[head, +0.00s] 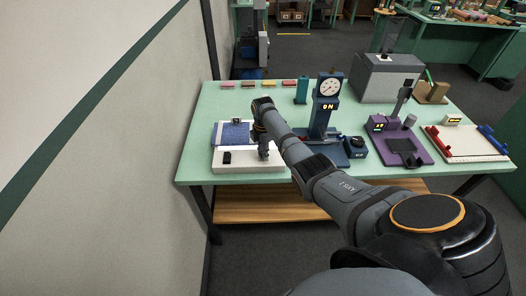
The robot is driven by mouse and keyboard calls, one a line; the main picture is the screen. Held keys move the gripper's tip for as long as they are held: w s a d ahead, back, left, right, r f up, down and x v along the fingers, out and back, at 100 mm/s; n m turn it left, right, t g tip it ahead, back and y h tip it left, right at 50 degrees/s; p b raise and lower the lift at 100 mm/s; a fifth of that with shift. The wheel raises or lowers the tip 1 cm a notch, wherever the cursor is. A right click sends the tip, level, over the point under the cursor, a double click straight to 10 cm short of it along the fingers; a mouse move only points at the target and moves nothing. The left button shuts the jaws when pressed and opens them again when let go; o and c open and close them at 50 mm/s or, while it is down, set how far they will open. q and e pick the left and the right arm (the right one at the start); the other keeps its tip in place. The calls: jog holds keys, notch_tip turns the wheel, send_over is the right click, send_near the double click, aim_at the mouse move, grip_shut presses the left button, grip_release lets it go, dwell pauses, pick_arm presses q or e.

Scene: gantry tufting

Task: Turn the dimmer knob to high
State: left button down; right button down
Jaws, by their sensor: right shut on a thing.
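A low white unit (235,164) sits at the front left of the green table, with a blue pad (233,134) on its back part. A small black switch (227,157) is on the left of its front part. My right gripper (264,155) points down at the right of that front part. It is shut on what appears to be the dimmer knob, which the fingers hide, so its setting cannot be read. My left gripper is out of view.
A purple device (400,143) and a white tray (465,146) stand further right. Several coloured blocks line the back edge. A wall is close on the left.

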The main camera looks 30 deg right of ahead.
jog(key=m+p, duration=0.1)
jog(key=m, duration=0.2)
jog(key=shift+r+m, duration=0.1)
jog(key=shift+m, duration=0.2)
jog(key=m+p, duration=0.1)
jog(key=m, duration=0.3)
jog(key=shift+w+m, duration=0.1)
jog(key=shift+m, duration=0.2)
jog(key=m+p, duration=0.1)
jog(key=m, duration=0.2)
jog(key=shift+m, duration=0.3)
jog(key=m, duration=0.4)
jog(key=shift+d+m+p, duration=0.1)
jog(key=shift+m+p, duration=0.2)
jog(key=shift+p, duration=0.1)
jog(key=m, duration=0.4)
jog(key=m+p, duration=0.1)
jog(key=m, duration=0.8)
jog(key=shift+d, duration=0.1)
jog(key=shift+m+p, duration=0.3)
jog(key=shift+m, duration=2)
